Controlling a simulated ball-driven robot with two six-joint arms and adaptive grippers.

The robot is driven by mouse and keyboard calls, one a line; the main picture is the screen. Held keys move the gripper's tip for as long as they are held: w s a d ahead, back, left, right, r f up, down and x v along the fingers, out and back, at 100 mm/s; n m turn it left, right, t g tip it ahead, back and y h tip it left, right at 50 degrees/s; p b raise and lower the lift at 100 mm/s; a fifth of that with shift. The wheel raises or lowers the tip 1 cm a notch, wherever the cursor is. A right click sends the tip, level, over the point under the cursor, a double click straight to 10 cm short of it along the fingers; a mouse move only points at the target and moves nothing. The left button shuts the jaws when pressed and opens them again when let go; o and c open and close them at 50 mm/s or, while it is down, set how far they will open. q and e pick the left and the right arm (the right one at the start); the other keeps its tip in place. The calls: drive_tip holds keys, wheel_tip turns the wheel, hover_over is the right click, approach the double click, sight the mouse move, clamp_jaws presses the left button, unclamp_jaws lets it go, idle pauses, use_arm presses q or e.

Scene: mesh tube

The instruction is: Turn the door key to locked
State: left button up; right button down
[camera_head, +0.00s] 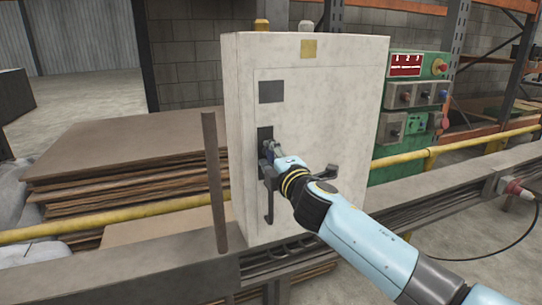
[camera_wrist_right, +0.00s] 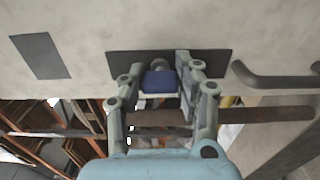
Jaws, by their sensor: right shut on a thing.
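A tall off-white cabinet (camera_head: 340,95) has a dark lock plate (camera_head: 264,133) on its door. My right gripper (camera_head: 269,152) is at this plate, reaching in from the lower right. In the right wrist view, a blue key head (camera_wrist_right: 159,82) sits between the two fingers of my right gripper (camera_wrist_right: 162,90), in front of the dark plate (camera_wrist_right: 215,64). The gripper is shut on the key. A round grey part shows just behind the key head. The gripper hides most of the key in the head view, and its exact turn is hard to tell. My left gripper is out of view.
A dark handle (camera_head: 268,205) hangs below the plate, close under my gripper. A brown post (camera_head: 215,180) stands left of the cabinet. A green control box (camera_head: 412,110) with knobs is on the right. Stacked boards (camera_head: 120,150) lie behind a yellow rail (camera_head: 110,217).

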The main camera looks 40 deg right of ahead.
drive_tip(key=c, duration=0.9)
unclamp_jaws()
drive_tip(key=shift+s, duration=0.1)
drive_tip(key=v, duration=1.1)
drive_tip(key=shift+s+a+f, duration=0.1)
drive_tip(key=shift+s, duration=0.25)
